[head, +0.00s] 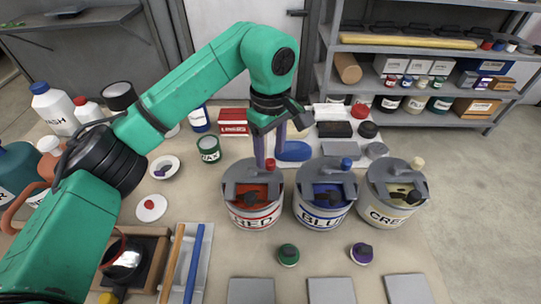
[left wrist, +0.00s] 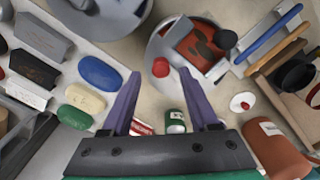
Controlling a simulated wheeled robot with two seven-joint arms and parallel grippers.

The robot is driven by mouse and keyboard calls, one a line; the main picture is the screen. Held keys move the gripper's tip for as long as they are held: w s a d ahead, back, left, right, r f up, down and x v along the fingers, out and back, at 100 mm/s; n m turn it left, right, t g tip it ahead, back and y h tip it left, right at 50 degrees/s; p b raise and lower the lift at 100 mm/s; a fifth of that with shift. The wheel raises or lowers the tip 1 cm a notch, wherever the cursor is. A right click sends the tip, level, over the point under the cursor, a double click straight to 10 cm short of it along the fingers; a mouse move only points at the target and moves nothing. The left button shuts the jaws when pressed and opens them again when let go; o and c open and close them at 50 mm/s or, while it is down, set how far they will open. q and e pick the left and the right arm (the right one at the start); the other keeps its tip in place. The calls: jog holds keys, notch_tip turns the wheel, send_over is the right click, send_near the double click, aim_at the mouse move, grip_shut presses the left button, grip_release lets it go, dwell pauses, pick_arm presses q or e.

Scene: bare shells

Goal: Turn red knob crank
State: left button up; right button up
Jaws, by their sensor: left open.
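The red can (head: 255,213) has a grey lid with a crank and a small knob (head: 270,164) at its far right edge. That knob looks orange-red in the head view and clearly red in the left wrist view (left wrist: 160,67). My left gripper (head: 269,153) is open, its purple fingers pointing down over this knob. In the left wrist view the knob shows between and just beyond the fingertips (left wrist: 159,75); I cannot tell whether they touch it. My right gripper is not in view.
The cream can (head: 390,214) stands right of the blue can. A green tin (head: 208,149), a red box (head: 233,121) and a blue oval block (head: 294,151) lie behind. Grey tiles (head: 331,290) and small lidded jars (head: 288,254) are in front. Shelving (head: 420,118) stands at the back.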

pick_arm(q)
jog(key=shift+f, duration=0.7)
jog(key=shift+s+f, duration=0.15)
jog(key=shift+f, duration=0.3)
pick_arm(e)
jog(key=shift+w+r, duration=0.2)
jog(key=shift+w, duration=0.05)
pick_arm(q)
grip_shut()
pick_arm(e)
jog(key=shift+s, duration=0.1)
